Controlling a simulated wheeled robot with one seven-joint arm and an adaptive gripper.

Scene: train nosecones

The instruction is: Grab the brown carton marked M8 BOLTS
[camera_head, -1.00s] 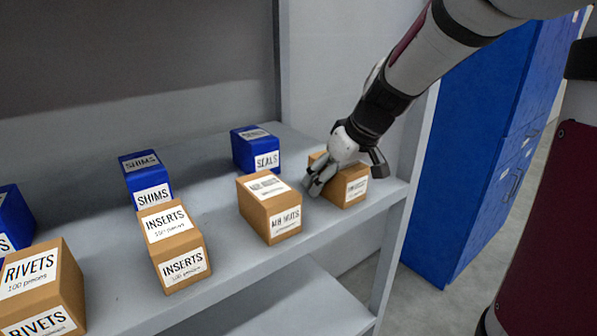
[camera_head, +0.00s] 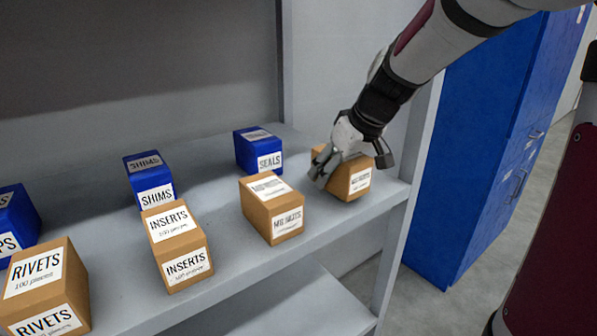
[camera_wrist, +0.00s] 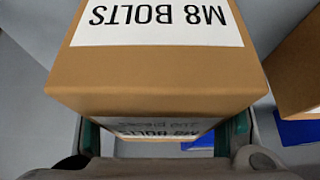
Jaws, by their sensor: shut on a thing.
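The brown carton marked M8 BOLTS (camera_head: 352,184) is at the right end of the shelf in the head view, partly hidden by my gripper (camera_head: 325,170). Its label there is too small to read. In the wrist view the carton (camera_wrist: 150,75) fills the middle, with M8 BOLTS readable upside down on its white label. My gripper (camera_wrist: 163,132) has a finger on each side of the carton and is shut on it. The carton looks slightly tilted; I cannot tell whether its base is fully clear of the shelf.
A brown M8 NUTS carton (camera_head: 268,212) stands close on the left, with a blue SEALS box (camera_head: 250,153) behind. INSERTS (camera_head: 183,268), SHIMS (camera_head: 147,172) and RIVETS (camera_head: 74,283) boxes stand farther left. The shelf's side post (camera_head: 415,170) is close on the right, with a blue cabinet (camera_head: 480,150) beyond.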

